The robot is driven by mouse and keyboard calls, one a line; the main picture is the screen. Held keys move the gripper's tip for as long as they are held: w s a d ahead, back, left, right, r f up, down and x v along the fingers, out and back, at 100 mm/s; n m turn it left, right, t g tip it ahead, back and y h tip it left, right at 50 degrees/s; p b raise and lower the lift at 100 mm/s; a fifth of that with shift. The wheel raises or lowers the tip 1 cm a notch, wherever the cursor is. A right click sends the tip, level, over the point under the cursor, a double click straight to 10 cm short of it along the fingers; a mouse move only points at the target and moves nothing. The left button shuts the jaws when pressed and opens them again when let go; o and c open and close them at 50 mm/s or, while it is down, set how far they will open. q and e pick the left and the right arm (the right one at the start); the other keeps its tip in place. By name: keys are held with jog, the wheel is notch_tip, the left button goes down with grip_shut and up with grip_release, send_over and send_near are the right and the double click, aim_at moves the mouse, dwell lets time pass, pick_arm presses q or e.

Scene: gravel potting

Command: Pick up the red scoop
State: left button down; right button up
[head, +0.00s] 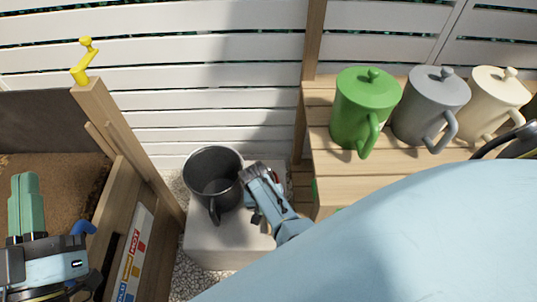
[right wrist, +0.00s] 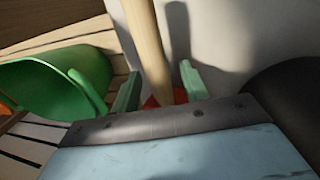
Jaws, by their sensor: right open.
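The red scoop shows in the right wrist view as a pale wooden handle (right wrist: 148,50) with a small red part (right wrist: 163,99) at its lower end. The rest is hidden by my gripper. My right gripper (right wrist: 158,82) is open, with the handle between its green fingers; I cannot tell whether either touches it. In the head view my right gripper (head: 258,180) is beside the dark grey mug (head: 215,172), partly covered by my arm, and the scoop cannot be made out. My left gripper (head: 28,190) is at the far left, its green fingers together, with nothing visible between them.
The dark mug stands on a pale block (head: 220,245). Green (head: 362,105), grey (head: 430,102) and cream (head: 490,100) lidded mugs stand on a slatted wooden shelf (head: 335,170). A wooden box with brown fill (head: 75,185) and a yellow crank (head: 82,62) is at left.

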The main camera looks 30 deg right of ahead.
grip_shut()
pick_arm(q)
jog(key=shift+r, duration=0.15)
dwell(0.6)
